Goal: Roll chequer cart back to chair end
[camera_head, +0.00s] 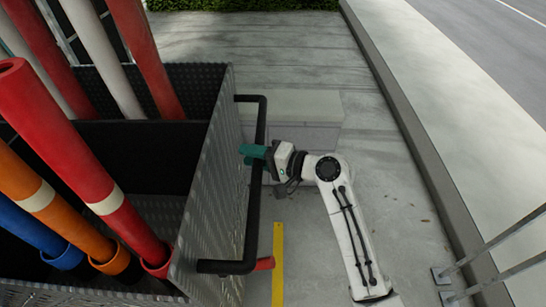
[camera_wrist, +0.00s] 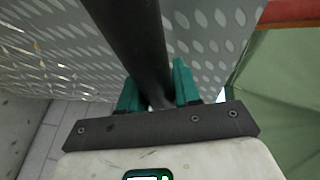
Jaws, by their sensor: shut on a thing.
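The chequer cart (camera_head: 203,210) fills the left of the head view, its grey patterned metal end wall facing my arm. A black bar handle (camera_head: 253,215) stands out from that wall. My gripper (camera_head: 254,156) has its teal fingers shut on the handle, above its middle in the picture. In the wrist view, the handle (camera_wrist: 135,40) runs between the two teal fingers (camera_wrist: 158,88), with the cart's patterned plate (camera_wrist: 215,30) behind it. Green cloth (camera_wrist: 280,95) under a reddish rail shows at the right there; I cannot tell whether it is the chair. The cart's wheels are hidden.
Red, white, orange and blue poles (camera_head: 75,150) stand in the cart. A pale block (camera_head: 300,105) lies beyond my gripper. A yellow strip (camera_head: 278,265) marks the paving. A kerb (camera_head: 415,150) and metal railing (camera_head: 500,250) bound the right. Paving beyond the block is clear.

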